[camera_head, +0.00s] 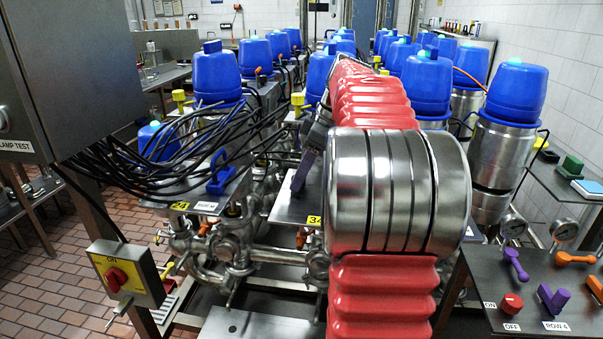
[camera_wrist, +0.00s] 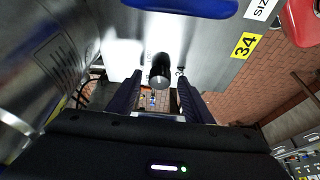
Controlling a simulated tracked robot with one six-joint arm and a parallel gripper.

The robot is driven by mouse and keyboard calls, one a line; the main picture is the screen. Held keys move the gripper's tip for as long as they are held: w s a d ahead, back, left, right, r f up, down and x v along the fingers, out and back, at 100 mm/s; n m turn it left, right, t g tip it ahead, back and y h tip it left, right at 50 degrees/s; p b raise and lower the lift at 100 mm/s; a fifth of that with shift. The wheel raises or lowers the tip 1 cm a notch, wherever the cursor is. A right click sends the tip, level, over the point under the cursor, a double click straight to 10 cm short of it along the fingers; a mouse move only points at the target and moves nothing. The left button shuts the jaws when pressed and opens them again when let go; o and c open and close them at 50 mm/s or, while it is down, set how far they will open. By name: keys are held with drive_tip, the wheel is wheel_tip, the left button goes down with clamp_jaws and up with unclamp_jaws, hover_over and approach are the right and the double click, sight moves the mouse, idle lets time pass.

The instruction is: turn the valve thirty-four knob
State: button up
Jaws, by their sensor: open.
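The yellow 34 label shows in the wrist view (camera_wrist: 244,45) and, partly covered by my arm, in the head view (camera_head: 314,221). It sits on a bare metal plate (camera_wrist: 205,60). A short black cylindrical knob (camera_wrist: 160,70) stands on this plate. My gripper (camera_wrist: 159,88) is open, with its dark fingers apart on either side of the black knob; I cannot tell if either touches it. A blue handle (camera_wrist: 185,6) is cut off by the wrist view's top edge. In the head view one finger (camera_head: 303,172) shows over the plate; my arm hides the knob.
The plate marked 24 (camera_head: 205,205) lies to the left with a blue handle (camera_head: 222,176) and black cables (camera_head: 170,145). Blue-topped valve actuators (camera_head: 217,75) stand behind. A yellow switch box (camera_head: 125,273) is front left. A ROW 4 panel (camera_head: 530,295) with coloured handles is right.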

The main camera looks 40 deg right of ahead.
drive_tip(key=shift+r, duration=0.1)
drive_tip(key=v, duration=1.3)
drive_tip(key=shift+s+r, duration=0.15)
drive_tip(key=shift+r, duration=0.1)
drive_tip(key=a+f+m+h, duration=0.1)
drive_tip(key=a+f+m, duration=0.15)
drive_tip(key=a, duration=0.75)
drive_tip(key=a+f+m+h, duration=0.1)
drive_tip(key=a+f, duration=0.2)
drive_tip(key=a, duration=0.8)
drive_tip(key=s+a+f+m+t, duration=0.1)
drive_tip(key=s+a+f, duration=0.5)
drive_tip(key=a+f, duration=0.1)
drive_tip(key=s+a+f+m+t, duration=0.1)
drive_tip(key=s+a+f+m, duration=0.1)
drive_tip(key=s+a+f, duration=0.4)
wheel_tip(320, 180, down, 4)
drive_tip(key=shift+a+r+h, duration=0.2)
drive_tip(key=shift+a+h, duration=0.1)
drive_tip(key=shift+a, duration=0.8)
